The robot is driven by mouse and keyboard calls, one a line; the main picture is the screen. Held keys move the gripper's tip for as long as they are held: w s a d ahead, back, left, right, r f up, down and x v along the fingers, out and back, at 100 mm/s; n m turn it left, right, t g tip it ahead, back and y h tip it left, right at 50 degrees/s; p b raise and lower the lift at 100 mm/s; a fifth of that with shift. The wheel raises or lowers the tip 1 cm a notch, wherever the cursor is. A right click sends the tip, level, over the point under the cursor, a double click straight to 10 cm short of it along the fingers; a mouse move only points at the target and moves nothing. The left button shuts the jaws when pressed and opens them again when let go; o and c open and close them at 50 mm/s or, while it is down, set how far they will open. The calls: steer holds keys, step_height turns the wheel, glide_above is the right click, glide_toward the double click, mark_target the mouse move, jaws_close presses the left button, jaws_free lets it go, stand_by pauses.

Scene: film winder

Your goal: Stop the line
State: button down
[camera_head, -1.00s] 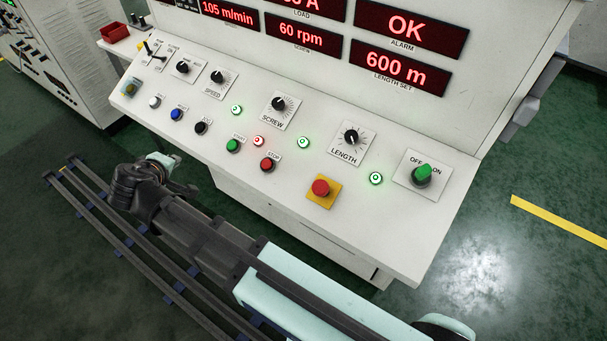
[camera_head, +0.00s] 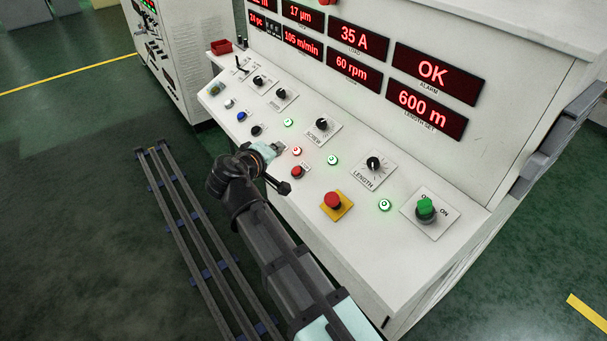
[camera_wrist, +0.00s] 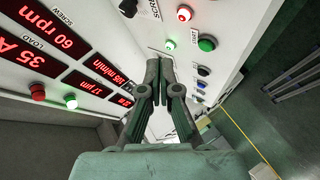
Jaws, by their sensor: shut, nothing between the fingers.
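The red STOP button (camera_head: 297,172) stands on the sloping panel in the head view, just right of my gripper; the wrist view does not show it. My gripper (camera_head: 278,148) is shut and empty, over the panel's front part near the green START button, which it hides in the head view. In the wrist view the shut fingertips (camera_wrist: 160,62) point at the panel, with the START button (camera_wrist: 206,44) to their right. A larger red mushroom button (camera_head: 332,200) sits on a yellow plate. The red lamp (camera_head: 297,151) is lit. The displays read 105 m/min and 60 rpm.
The LENGTH knob (camera_head: 373,164), SCREW knob (camera_head: 321,125) and green OFF/ON switch (camera_head: 425,208) stick up from the panel. Blue (camera_head: 241,116) and black (camera_head: 257,130) buttons lie left of my gripper. The alarm display (camera_head: 433,73) reads OK. Floor rails (camera_head: 190,230) run left of the console.

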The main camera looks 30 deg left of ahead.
mark_target(297, 171)
steer(key=shift+f, duration=0.1)
steer(key=w+f+b, duration=0.1)
steer(key=f, duration=0.1)
steer(key=w+f+b, duration=0.1)
steer(key=f, duration=0.1)
steer(key=w+d+f+b, duration=0.1)
steer(key=f, duration=0.1)
steer(key=shift+d+f, duration=0.1)
steer(key=shift+f, duration=0.3)
steer(key=shift+w+d+f+b, duration=0.1)
steer(key=shift+w+f+b, duration=0.25)
steer(key=shift+f+b, duration=0.25)
steer(key=shift+f, duration=0.1)
stand_by(1.0)
steer(key=shift+w+f+b, duration=0.2)
steer(key=shift+b, duration=0.3)
